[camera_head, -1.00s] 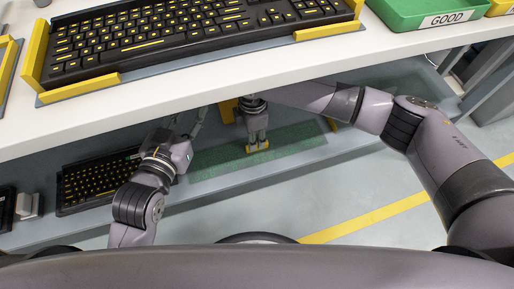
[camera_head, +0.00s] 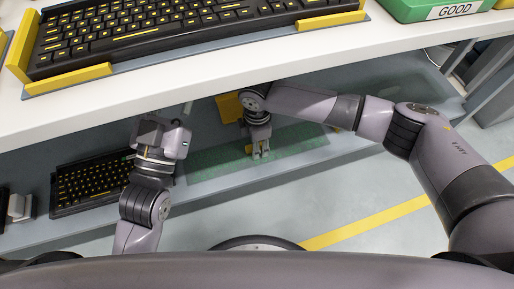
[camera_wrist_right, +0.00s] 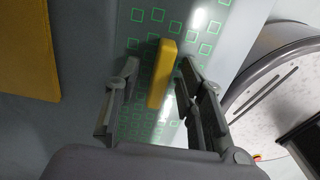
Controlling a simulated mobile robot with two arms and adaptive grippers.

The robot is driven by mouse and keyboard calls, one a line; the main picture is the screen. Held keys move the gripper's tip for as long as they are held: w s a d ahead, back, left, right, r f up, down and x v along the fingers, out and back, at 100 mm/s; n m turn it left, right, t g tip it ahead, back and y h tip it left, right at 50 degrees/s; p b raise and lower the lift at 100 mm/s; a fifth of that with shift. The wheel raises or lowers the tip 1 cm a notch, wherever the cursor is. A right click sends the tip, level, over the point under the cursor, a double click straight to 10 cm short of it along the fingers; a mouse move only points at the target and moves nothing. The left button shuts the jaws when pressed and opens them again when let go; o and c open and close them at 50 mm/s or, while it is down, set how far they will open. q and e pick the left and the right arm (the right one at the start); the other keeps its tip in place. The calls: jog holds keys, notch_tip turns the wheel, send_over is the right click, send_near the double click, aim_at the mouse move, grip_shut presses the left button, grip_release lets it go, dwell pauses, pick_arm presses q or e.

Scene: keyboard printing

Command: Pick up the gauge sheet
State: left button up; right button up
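The gauge sheet (camera_head: 215,165), a clear strip printed with green squares, lies on the lower shelf below the worktop. In the right wrist view the sheet (camera_wrist_right: 150,30) runs under my gripper, with a yellow bar-shaped grip (camera_wrist_right: 162,75) standing on it. My right gripper (camera_head: 261,154) points down over the sheet. In the right wrist view its two fingers (camera_wrist_right: 158,95) are apart, one on each side of the yellow grip, with gaps visible. My left wrist (camera_head: 160,138) is at the shelf's front, left of the sheet; its fingers cannot be made out.
A keyboard (camera_head: 92,186) lies on the lower shelf at the left. Another keyboard (camera_head: 190,28) sits in a yellow-cornered holder on the white worktop (camera_head: 300,62) above. A green bin (camera_head: 430,8) marked GOOD stands at upper right. A yellow object (camera_head: 229,107) is behind my right gripper.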

grip_shut()
dwell(0.3)
dwell(0.3)
